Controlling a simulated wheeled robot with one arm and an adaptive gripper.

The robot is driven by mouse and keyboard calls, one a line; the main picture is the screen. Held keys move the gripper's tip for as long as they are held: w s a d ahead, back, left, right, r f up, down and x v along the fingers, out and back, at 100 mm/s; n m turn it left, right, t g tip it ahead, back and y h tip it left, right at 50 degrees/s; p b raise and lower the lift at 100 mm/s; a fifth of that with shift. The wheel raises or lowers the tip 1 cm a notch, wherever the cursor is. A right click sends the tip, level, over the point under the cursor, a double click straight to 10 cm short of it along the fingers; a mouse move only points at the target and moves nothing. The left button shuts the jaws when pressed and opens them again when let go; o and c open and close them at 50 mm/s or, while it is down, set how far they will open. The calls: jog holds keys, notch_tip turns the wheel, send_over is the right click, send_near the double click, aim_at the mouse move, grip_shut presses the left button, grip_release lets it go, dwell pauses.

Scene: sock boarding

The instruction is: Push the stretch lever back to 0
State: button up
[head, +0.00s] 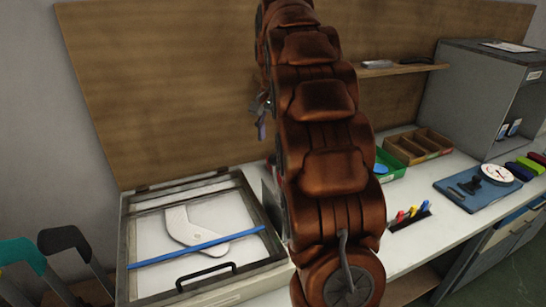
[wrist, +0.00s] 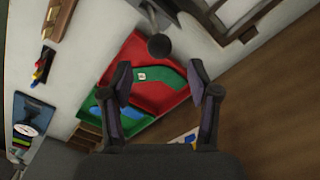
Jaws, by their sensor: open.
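In the wrist view a dark round knob (wrist: 158,46), which looks like the end of the stretch lever, sits just beyond the fingertips of my gripper (wrist: 161,80). It lies roughly in line with the gap between the fingers. A rod seems to run from it to the upper edge. My gripper is open, with nothing between its fingers. The lever's scale and its 0 mark cannot be made out. In the head view my arm hides the lever and most of the gripper.
A frame with a white boomerang-shaped form (head: 190,229), a blue strip (head: 200,246) and a black handle (head: 206,277) lies left of my arm. Red (wrist: 168,98) and green bins stand below the gripper. A wooden divided tray (head: 416,146) and blue board (head: 452,197) are at right.

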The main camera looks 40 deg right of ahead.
aim_at(274, 155)
jog(key=shift+f+p, duration=0.5)
jog(key=shift+f, duration=2.85)
grip_shut()
